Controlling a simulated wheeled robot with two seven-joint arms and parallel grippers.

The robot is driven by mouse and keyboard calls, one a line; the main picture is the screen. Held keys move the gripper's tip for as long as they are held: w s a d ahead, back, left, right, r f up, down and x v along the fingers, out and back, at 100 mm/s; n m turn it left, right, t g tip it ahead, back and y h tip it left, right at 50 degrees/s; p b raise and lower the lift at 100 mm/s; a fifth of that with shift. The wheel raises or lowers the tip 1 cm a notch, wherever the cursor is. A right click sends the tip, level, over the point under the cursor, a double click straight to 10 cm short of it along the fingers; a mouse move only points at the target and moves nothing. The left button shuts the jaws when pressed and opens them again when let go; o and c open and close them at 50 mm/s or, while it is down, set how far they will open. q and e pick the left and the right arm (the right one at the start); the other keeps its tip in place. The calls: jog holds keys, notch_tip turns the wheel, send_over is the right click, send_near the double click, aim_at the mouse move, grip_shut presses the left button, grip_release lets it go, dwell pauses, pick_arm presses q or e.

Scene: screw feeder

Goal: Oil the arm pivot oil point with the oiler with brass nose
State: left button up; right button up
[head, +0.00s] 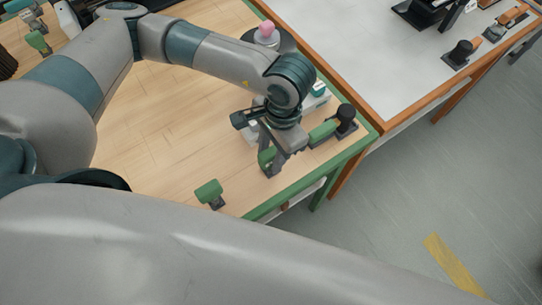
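My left gripper (272,150) is low over the front right part of the wooden table, pointing down. Its fingers are partly hidden by its own body, and I cannot tell whether they are open or shut on something. A small green piece (266,158) shows right at the fingers; I cannot tell whether they touch it. A small whitish thing (252,131) is partly hidden behind the gripper. I cannot make out the oiler, its brass nose or the arm pivot oil point. My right gripper is out of view.
The wooden table (165,125) has a green edge. At its right corner stand a green block (323,132) and a black knob (346,113). A green-topped clamp (209,191) is at the front edge. A pink ball (266,30) is behind my arm. A grey-topped bench (365,55) adjoins.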

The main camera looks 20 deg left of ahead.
pick_arm(q)
jog(key=shift+c, duration=0.6)
grip_shut()
jog(key=shift+r, duration=0.2)
jog(key=shift+r+p, duration=0.35)
jog(key=shift+r, duration=3.15)
